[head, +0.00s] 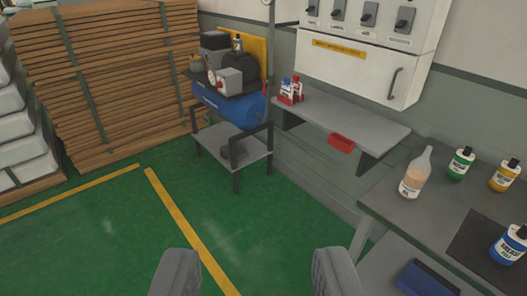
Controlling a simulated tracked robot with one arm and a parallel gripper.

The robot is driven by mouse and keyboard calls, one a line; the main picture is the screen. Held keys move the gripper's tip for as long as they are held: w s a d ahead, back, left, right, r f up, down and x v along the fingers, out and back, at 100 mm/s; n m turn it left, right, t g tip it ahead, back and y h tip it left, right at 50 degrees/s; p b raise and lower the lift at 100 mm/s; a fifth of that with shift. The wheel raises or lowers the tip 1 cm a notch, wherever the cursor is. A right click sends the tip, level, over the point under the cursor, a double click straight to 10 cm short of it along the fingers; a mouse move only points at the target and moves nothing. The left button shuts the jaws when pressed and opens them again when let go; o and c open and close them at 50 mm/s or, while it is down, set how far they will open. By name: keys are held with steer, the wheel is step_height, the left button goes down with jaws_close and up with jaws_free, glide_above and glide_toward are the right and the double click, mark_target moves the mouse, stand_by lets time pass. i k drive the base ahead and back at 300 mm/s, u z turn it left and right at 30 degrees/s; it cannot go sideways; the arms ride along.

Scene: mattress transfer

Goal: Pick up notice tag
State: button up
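My gripper (256,274) shows at the bottom of the head view, its two grey fingers wide apart with only green floor seen between them. It is open and empty. A yellow label strip (339,49) is on the front of the white cabinet (350,75).
Small red and white bottles (291,90) stand at the shelf's left end. A workbench (385,203) with several bottles is at the right. A blue compressor (228,103) stands on a stand near the wall. Stacked boards (110,75) fill the left. The green floor (110,230) is clear.

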mark_target(287, 90)
steer(key=u, duration=0.1)
steer(key=i, duration=3.4)
steer(key=z, duration=0.1)
